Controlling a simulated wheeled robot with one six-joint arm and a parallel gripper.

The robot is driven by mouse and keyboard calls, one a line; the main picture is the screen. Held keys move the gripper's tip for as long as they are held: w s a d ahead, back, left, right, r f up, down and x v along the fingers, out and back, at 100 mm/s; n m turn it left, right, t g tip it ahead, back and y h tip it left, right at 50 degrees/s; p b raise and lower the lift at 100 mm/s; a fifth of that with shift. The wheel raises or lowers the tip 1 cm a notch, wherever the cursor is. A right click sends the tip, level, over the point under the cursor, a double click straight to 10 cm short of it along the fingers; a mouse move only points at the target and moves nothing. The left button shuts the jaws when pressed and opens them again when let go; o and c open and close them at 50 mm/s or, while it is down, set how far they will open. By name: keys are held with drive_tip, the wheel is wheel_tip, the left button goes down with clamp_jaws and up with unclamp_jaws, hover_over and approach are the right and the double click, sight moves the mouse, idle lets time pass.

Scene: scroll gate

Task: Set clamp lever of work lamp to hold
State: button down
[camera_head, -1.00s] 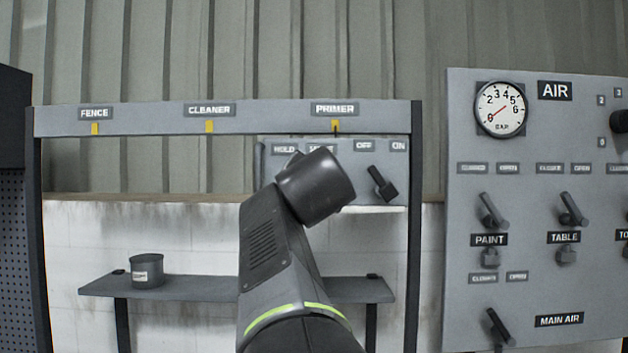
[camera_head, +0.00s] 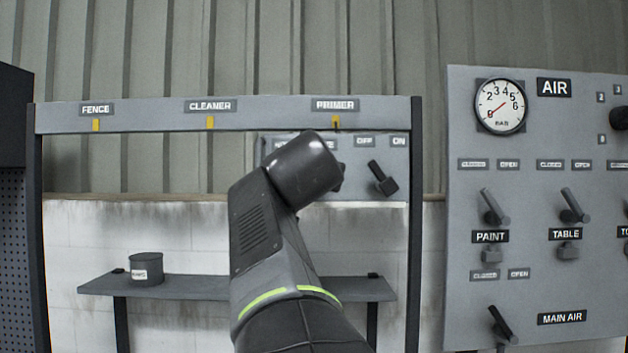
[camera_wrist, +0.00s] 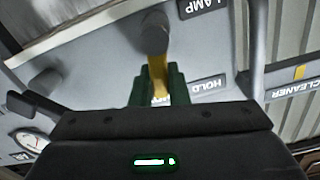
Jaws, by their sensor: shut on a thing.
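In the wrist view, the clamp lever has a dark round hub (camera_wrist: 153,35) and a yellow arm (camera_wrist: 158,75) running from it toward my gripper. My gripper (camera_wrist: 159,95) has green fingers, shut on the yellow arm. The HOLD label (camera_wrist: 208,88) is just right of the fingers, and the LAMP label (camera_wrist: 203,6) is at the top edge. The label on the other side of the lever is hidden. In the head view, my arm covers my gripper, the lever and most of the left part of the lamp panel (camera_head: 360,194).
A second dark lever (camera_head: 382,179) sits under the OFF and ON labels; it also shows in the wrist view (camera_wrist: 35,106). The AIR panel (camera_head: 545,130) stands at the right. A can (camera_head: 146,270) stands on the shelf (camera_head: 200,289). The rail (camera_head: 150,117) crosses above.

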drive_tip(key=a+n, duration=0.1)
drive_tip(key=n, duration=0.1)
drive_tip(key=a+n+b, duration=0.1)
drive_tip(key=n, duration=0.1)
drive_tip(key=shift+n, duration=0.3)
drive_tip(key=shift+a+f+n+b, duration=0.1)
drive_tip(key=shift+a+n+b, duration=0.2)
drive_tip(key=shift+n, duration=0.55)
drive_tip(key=shift+a+f+n+b, duration=0.15)
drive_tip(key=shift+a+n+b, duration=0.1)
drive_tip(key=shift+n, duration=0.65)
drive_tip(key=shift+a+f+n+b, duration=0.1)
drive_tip(key=shift+a+n+b, duration=0.15)
drive_tip(key=shift+n, duration=0.6)
drive_tip(key=shift+a, duration=0.1)
drive_tip(key=c, duration=1.4)
unclamp_jaws()
drive_tip(key=s+b, duration=0.3)
drive_tip(key=s, duration=1)
drive_tip(key=shift+s+b, duration=0.3)
drive_tip(key=shift+s, duration=0.1)
drive_tip(key=shift+w, duration=0.15)
